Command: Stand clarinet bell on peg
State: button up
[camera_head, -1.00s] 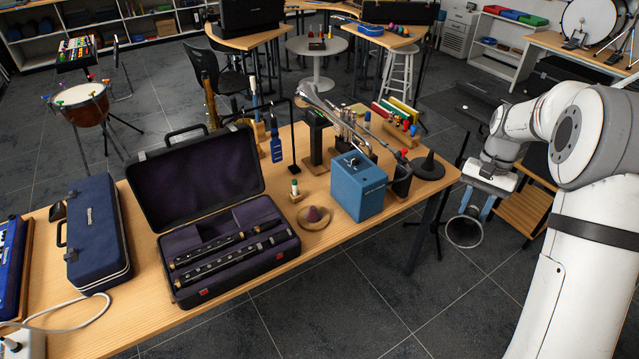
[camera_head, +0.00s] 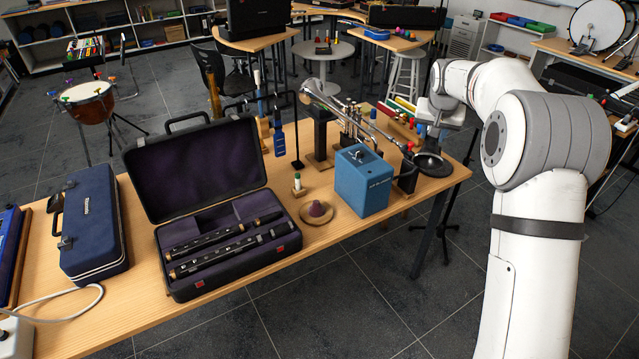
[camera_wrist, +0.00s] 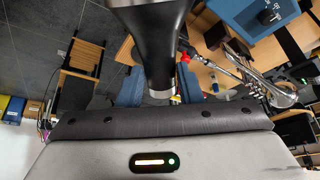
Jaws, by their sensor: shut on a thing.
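The black clarinet bell (camera_wrist: 155,45) shows large in the wrist view, its silver ring held between the blue fingers of my gripper (camera_wrist: 160,90). My gripper (camera_head: 434,128) is shut on it. In the head view the bell (camera_head: 431,150) is above the right end of the table, wide end down, at the place of the dark round peg stand. The bell and gripper cover the peg. I cannot tell whether the bell touches the peg or sits over it.
A blue box (camera_head: 363,182) and a silver trumpet (camera_head: 352,122) stand just left of the bell. Coloured items (camera_head: 402,108) lie behind. An open case (camera_head: 220,245) with dark clarinet pieces and a closed blue case (camera_head: 92,228) fill the left side. The floor in front is clear.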

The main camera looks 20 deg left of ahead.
jog(key=w+a+r+n+t+y+b, duration=0.1)
jog(key=a+r+n+t+y+b, duration=0.1)
jog(key=a+r+t, duration=0.3)
jog(key=w+a+r+n+t+y+b, duration=0.1)
jog(key=a+n+t+y+b, duration=0.1)
jog(key=a, duration=0.5)
jog(key=s+a+f+n+y+b, duration=0.3)
jog(key=a+f, duration=0.5)
jog(key=f, duration=0.4)
jog(key=s+a+f+n+y+b, duration=0.3)
jog(key=s+a+f+y, duration=0.3)
jog(key=f, duration=0.6)
jog(key=shift+s+a+y+b, duration=0.3)
jog(key=shift+s+a, duration=0.55)
jog(key=shift+a, duration=0.05)
jog(key=shift+s+b, duration=0.1)
jog(key=shift+b, duration=0.8)
jog(key=shift+d+f+b, duration=0.1)
jog(key=shift+f+b, duration=0.65)
jog(key=shift+b, duration=0.5)
jog(key=shift+b, duration=0.45)
